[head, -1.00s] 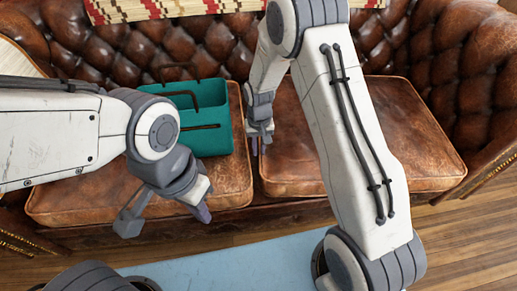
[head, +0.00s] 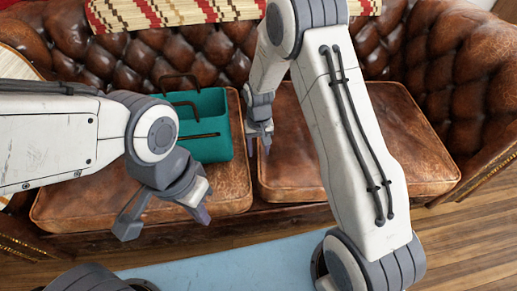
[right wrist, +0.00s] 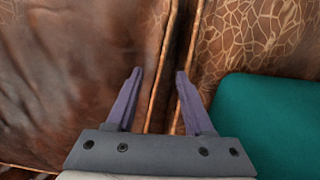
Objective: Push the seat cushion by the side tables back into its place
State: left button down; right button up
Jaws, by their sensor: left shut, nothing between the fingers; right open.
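A brown leather sofa (head: 430,72) fills the head view. It bears two seat cushions side by side, a left cushion (head: 100,198) and a right cushion (head: 293,150), with a narrow gap between them. No side tables show, so I cannot tell which cushion the task names. My right gripper (head: 260,153) is open and empty above the gap. In the right wrist view, its fingers (right wrist: 155,98) point along the gap, with the right cushion (right wrist: 70,75) at left and the left cushion (right wrist: 255,40) at right. My left gripper (head: 203,214) is shut and empty near the left cushion's front edge.
A teal box (head: 207,140) with dark handles stands on the left cushion, close to my right gripper; it also shows in the right wrist view (right wrist: 270,120). A woven patterned roll (head: 215,10) lies along the sofa's back. Wooden floor (head: 470,225) is clear at right.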

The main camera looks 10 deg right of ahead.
notch_tip(320, 180, up, 5)
jog(key=p, duration=0.4)
jog(key=shift+r, duration=0.2)
jog(key=shift+f, duration=0.1)
jog(key=shift+c, duration=0.3)
